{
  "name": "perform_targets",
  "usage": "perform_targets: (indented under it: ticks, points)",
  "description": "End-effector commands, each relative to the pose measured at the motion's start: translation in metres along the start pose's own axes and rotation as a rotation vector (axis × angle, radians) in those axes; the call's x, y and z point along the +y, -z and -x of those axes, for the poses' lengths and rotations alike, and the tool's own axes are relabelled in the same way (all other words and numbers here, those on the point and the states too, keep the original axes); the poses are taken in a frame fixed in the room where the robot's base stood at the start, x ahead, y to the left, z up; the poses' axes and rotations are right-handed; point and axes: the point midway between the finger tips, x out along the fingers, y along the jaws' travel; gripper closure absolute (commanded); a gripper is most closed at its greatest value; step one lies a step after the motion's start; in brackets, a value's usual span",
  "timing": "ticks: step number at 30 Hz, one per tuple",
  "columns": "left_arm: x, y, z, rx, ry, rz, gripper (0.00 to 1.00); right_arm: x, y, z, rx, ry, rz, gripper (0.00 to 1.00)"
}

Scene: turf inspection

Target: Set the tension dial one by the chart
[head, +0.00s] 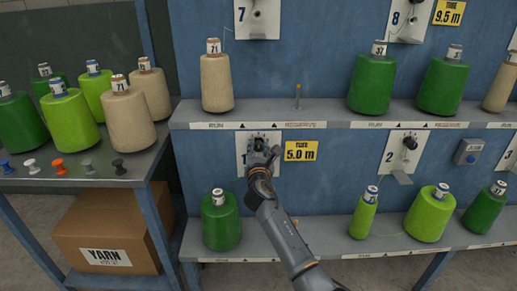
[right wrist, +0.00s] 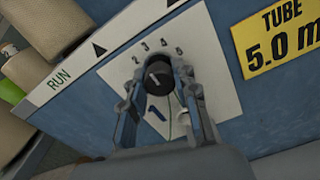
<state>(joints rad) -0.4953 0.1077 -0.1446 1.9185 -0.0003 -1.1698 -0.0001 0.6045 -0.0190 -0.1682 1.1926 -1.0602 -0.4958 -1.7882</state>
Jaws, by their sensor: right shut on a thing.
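The tension dial one is a dark round knob (right wrist: 157,76) on a white plate (right wrist: 205,50) marked with a scale of small numbers and a large 1. In the head view the plate (head: 242,160) is on the blue panel, with the dial mostly hidden behind my right gripper (head: 262,150). In the right wrist view my right gripper (right wrist: 160,95) has its fingers on both sides of the knob and is shut on it. A light line on the knob's face shows. I cannot read its exact setting. No chart can be made out. My left gripper is not in view.
A yellow "TUBE 5.0 m" tag (head: 301,151) is right of the dial. A shelf (head: 270,116) with cones runs above it, and a green cone (head: 221,222) stands below left. Dial two (head: 409,143) is to the right. A table with yarn cones is at left.

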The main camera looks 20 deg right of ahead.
Motion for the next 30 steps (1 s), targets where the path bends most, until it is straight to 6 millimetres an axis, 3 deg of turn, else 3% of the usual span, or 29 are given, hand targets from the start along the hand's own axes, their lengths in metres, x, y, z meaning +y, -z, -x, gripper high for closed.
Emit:
perform_targets:
  ticks: [14, 30]
  points:
    - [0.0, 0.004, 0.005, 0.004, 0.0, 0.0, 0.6, 0.0, 0.001, 0.0, 0.0, 0.0, -0.131, 1.0]
    - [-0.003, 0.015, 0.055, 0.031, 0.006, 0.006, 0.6, -0.001, 0.003, 0.0, 0.001, 0.001, -0.624, 1.0]
